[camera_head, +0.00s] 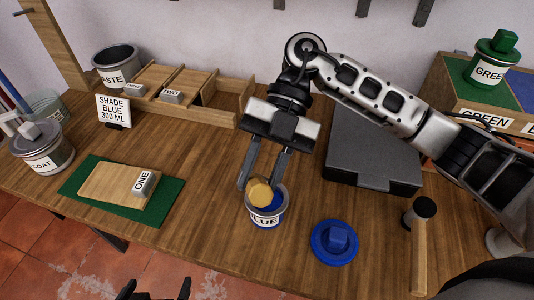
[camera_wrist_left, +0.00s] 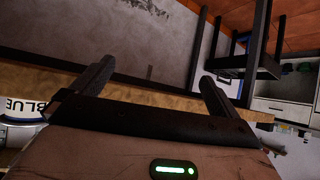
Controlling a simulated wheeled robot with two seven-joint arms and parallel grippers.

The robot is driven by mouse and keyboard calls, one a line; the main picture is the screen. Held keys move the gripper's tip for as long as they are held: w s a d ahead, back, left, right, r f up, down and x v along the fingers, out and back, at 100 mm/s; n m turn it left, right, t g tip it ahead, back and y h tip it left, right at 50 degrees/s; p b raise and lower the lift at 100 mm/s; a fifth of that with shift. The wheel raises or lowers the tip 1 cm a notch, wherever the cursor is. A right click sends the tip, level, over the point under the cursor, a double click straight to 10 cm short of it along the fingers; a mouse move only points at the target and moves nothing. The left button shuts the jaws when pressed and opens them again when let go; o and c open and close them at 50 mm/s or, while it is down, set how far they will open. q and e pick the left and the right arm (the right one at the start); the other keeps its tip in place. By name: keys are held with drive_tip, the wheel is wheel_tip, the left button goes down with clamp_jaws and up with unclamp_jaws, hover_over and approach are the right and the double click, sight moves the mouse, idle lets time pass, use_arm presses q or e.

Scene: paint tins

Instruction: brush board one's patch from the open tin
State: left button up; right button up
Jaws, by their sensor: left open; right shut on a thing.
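The open tin (camera_head: 267,218), labelled BLUE, stands near the table's front with blue paint inside. My right gripper (camera_head: 263,181) points down over it, shut on what looks like the brush (camera_head: 260,193). Only the brush's yellow, many-sided top shows; its bristles are hidden, and I cannot tell if they touch the paint. Board one (camera_head: 105,184) lies on a green mat to the left, a grey ONE block on its right end. No painted patch is clear on it. My left gripper (camera_head: 156,291) is open and empty at the front edge; its fingers show in the left wrist view (camera_wrist_left: 155,90).
A blue lid (camera_head: 334,242) and a mallet (camera_head: 420,240) lie right of the tin. A black case (camera_head: 370,155) stands behind. A SHADE BLUE 300 ML sign (camera_head: 114,110), a COAT tin (camera_head: 43,150) and a wooden rack (camera_head: 180,88) are left. Table between board and tin is clear.

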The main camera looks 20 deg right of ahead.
drive_tip(key=m+t+y, duration=0.1)
drive_tip(key=r+m+t+y, duration=0.1)
drive_tip(key=m, duration=0.1)
drive_tip(key=m+y, duration=0.1)
drive_tip(key=shift+s+d+r+t+y, duration=0.25)
drive_tip(key=shift+s+t+y, duration=0.05)
drive_tip(key=shift+t, duration=0.1)
drive_tip(key=shift+r+m+t+y+p, duration=0.3)
drive_tip(key=shift+m+t+y, duration=0.3)
drive_tip(key=shift+m, duration=0.4)
drive_tip(key=f+b, duration=0.1)
drive_tip(key=f+m+t+b, duration=0.1)
drive_tip(key=f+b, duration=0.1)
drive_tip(key=f+t+y+b, duration=0.1)
drive_tip(key=f+b, duration=0.1)
drive_tip(key=shift+w+d+f+m, duration=0.15)
drive_tip(key=shift+w+d+m, duration=0.15)
drive_tip(key=shift+m, duration=0.1)
use_arm(q)
drive_tip(key=shift+d+f, duration=0.25)
drive_tip(key=shift+f, duration=0.3)
drive_tip(key=shift+d+f, duration=0.25)
drive_tip(key=shift+f, duration=0.3)
use_arm(e)
drive_tip(key=shift+f, duration=0.1)
use_arm(q)
drive_tip(key=shift+s, duration=0.1)
